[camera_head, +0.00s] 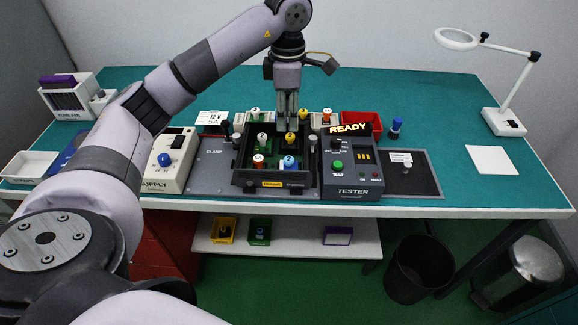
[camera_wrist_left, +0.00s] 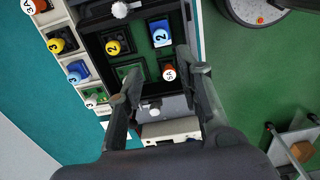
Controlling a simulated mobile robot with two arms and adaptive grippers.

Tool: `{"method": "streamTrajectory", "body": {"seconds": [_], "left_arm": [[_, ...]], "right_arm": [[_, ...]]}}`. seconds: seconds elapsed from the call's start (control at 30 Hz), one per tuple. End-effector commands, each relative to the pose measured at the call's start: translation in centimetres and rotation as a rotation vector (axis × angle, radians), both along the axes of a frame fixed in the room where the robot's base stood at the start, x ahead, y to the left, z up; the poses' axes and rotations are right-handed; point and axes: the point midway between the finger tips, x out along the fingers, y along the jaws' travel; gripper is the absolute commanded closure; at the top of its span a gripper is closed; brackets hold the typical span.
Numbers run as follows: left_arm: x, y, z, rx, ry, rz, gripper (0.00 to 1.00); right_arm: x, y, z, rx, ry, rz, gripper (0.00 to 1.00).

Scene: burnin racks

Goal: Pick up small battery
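No piece is clearly labelled as the small battery. A dark tray (camera_head: 272,184) on the bench holds several small coloured pieces: a yellow one (camera_head: 290,138), a blue one (camera_head: 289,163) and a red-and-white one (camera_head: 258,160). In the left wrist view are a yellow piece marked 2 (camera_wrist_left: 113,47), a blue piece marked 2 (camera_wrist_left: 161,33) and an orange-topped piece (camera_wrist_left: 168,72) between my fingers. My left gripper (camera_head: 287,124) points down over the tray's back part; in the wrist view its fingers (camera_wrist_left: 157,72) are apart, with nothing visibly gripped. My right gripper is not in view.
A tester reading READY (camera_head: 352,180) stands right of the tray. A grey box with a blue knob (camera_head: 164,160) stands left. More numbered pieces (camera_wrist_left: 77,71) line up behind the tray, beside a red bin (camera_head: 362,121). The bench's right part is mostly clear.

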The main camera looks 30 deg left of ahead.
Motion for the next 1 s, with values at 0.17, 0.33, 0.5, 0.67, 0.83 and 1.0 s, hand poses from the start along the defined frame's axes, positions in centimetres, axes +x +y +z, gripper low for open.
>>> {"method": "streamTrajectory", "body": {"seconds": [0.17,0.33,0.5,0.67,0.83,1.0], "left_arm": [[-0.1,-0.1,-3.9,-0.001,0.006,-0.001,0.67],[-0.1,-0.1,-7.4,-0.001,0.004,-0.001,0.67],[0.0,-0.1,-9.4,-0.003,0.001,-0.002,0.67],[-0.1,-0.2,-10.3,-0.003,0.002,-0.001,0.67],[-0.2,-0.4,-12.7,-0.004,0.005,-0.002,0.67],[-0.1,-0.3,-14.7,-0.004,0.000,-0.001,0.67]], "right_arm": [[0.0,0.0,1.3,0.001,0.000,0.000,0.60],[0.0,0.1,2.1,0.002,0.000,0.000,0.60],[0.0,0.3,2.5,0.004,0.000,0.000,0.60],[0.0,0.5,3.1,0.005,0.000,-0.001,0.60],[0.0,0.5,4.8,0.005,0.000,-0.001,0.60],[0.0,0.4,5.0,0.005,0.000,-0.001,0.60]]}}
